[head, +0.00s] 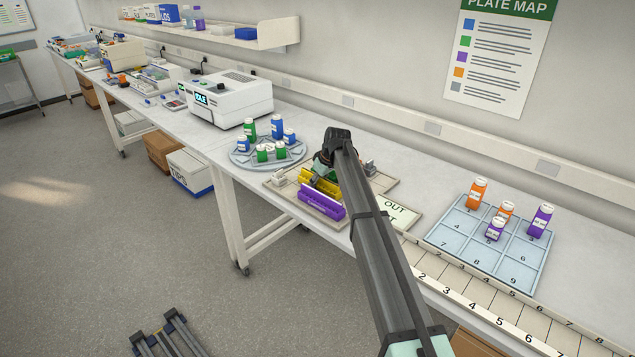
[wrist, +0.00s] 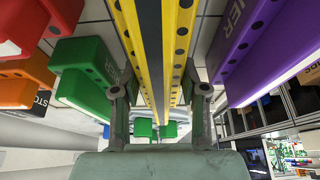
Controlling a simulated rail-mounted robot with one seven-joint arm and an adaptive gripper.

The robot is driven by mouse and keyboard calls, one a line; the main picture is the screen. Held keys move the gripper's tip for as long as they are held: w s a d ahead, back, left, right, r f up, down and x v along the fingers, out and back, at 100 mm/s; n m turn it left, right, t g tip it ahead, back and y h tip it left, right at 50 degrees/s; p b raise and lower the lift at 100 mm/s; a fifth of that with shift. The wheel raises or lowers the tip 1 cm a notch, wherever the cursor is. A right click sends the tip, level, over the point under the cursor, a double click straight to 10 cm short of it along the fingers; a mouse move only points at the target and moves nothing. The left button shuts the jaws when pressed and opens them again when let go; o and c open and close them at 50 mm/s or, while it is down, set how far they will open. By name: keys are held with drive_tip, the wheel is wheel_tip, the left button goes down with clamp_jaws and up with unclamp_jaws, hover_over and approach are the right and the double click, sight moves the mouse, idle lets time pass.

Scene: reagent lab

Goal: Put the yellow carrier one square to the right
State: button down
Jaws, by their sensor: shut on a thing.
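The yellow carrier (head: 320,183) is a long bar on a beige board (head: 275,183) beside the white bench's front edge, partly hidden by my arm. My gripper (head: 325,172) is over it, mostly hidden in the head view. In the wrist view, the yellow carrier (wrist: 150,40) runs between the two fingers of my gripper (wrist: 159,88), which are shut on it. I cannot tell whether the carrier touches the board. A purple carrier (head: 320,202) lies just in front of it; the purple carrier also shows at right in the wrist view (wrist: 260,45).
A numbered strip of squares (head: 470,294) runs along the front edge at right. A round blue tray (head: 240,155) with bottles is left; a blue grid tray (head: 515,255) with bottles is right.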

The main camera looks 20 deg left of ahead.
drive_tip(key=c, duration=0.6)
unclamp_jaws()
drive_tip(key=b+v, duration=0.2)
drive_tip(key=v, duration=1)
drive_tip(key=shift+r, duration=0.1)
